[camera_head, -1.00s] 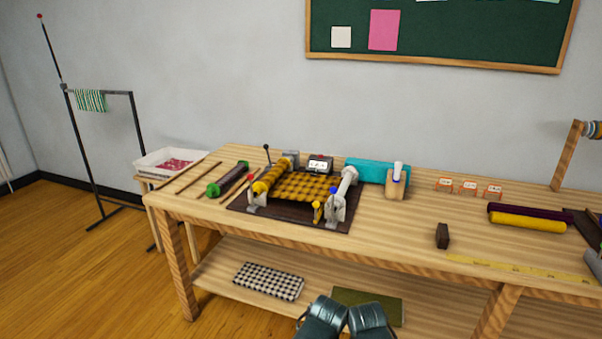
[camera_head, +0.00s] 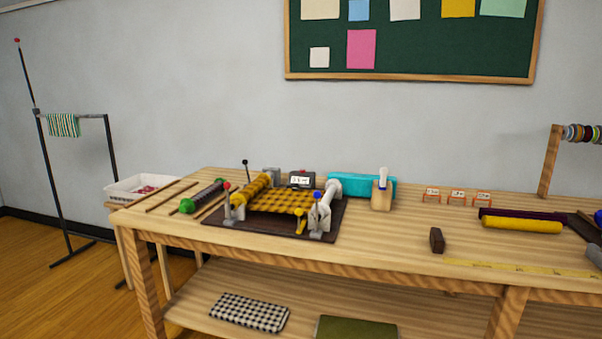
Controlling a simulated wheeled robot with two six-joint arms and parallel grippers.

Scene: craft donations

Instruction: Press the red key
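A small table loom with yellow-and-black checked cloth (camera_head: 283,200) stands on a dark mat (camera_head: 262,225) on the wooden bench. A small dark counter box with a white display (camera_head: 301,179) sits behind the loom. I cannot make out a clear red key on it at this size. Neither of my grippers is in view.
The bench (camera_head: 385,246) has free top right of the loom. A dark block (camera_head: 437,240), yellow roll (camera_head: 522,225), small cards (camera_head: 457,198) and a wooden stand (camera_head: 381,196) are on it. A white bin (camera_head: 143,188) stands left. A checked cushion (camera_head: 249,312) lies on the shelf below.

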